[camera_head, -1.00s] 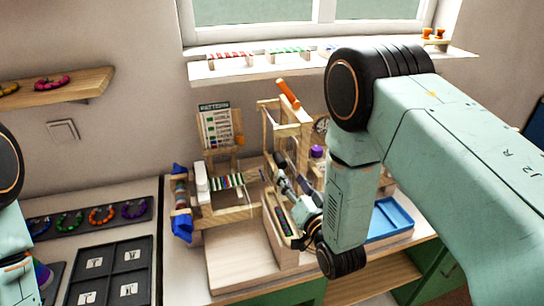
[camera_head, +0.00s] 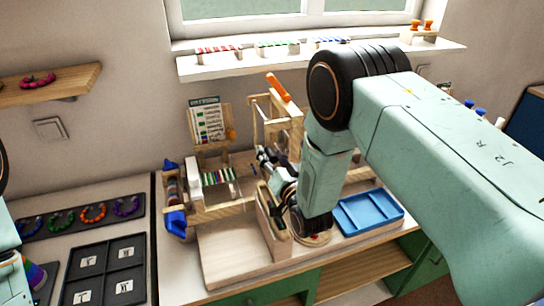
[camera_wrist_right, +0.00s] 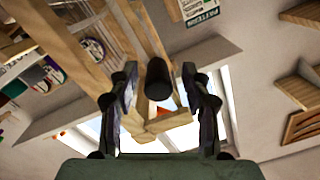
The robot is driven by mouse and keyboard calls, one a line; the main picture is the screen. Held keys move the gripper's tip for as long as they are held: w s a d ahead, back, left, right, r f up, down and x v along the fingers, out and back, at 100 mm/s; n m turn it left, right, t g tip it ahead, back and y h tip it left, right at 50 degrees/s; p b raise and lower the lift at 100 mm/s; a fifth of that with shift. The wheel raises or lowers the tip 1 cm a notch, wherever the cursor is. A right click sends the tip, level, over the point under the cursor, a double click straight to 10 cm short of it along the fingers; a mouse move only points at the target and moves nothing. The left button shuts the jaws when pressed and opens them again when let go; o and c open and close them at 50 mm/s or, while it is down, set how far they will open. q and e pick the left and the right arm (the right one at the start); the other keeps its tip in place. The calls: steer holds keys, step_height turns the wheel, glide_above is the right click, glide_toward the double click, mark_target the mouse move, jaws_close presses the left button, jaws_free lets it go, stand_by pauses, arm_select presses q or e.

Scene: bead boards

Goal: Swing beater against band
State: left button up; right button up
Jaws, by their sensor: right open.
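The loom stands on a pale wooden base (camera_head: 222,252) on the counter, with a striped woven band (camera_head: 218,177) across its left part. An upright wooden frame (camera_head: 290,118) with an orange-topped bar (camera_head: 277,87) rises behind my right gripper (camera_head: 268,158). My right gripper is open, and it also shows in the right wrist view (camera_wrist_right: 160,95). There, a dark round handle (camera_wrist_right: 158,78) lies between the open fingers, in front of wooden bars; I cannot tell whether it touches them. I cannot tell for sure which part is the beater.
A pattern card (camera_head: 206,122) stands behind the band. A blue tray (camera_head: 370,212) lies to the right, beside my right arm. A black tray (camera_head: 105,272) and a board of coloured bead rings (camera_head: 80,217) lie at left. The window sill (camera_head: 330,62) runs behind.

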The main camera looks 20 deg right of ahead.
steer(key=shift+c, duration=0.4)
steer(key=shift+d, duration=0.15)
steer(key=c, duration=0.5)
jaws_close()
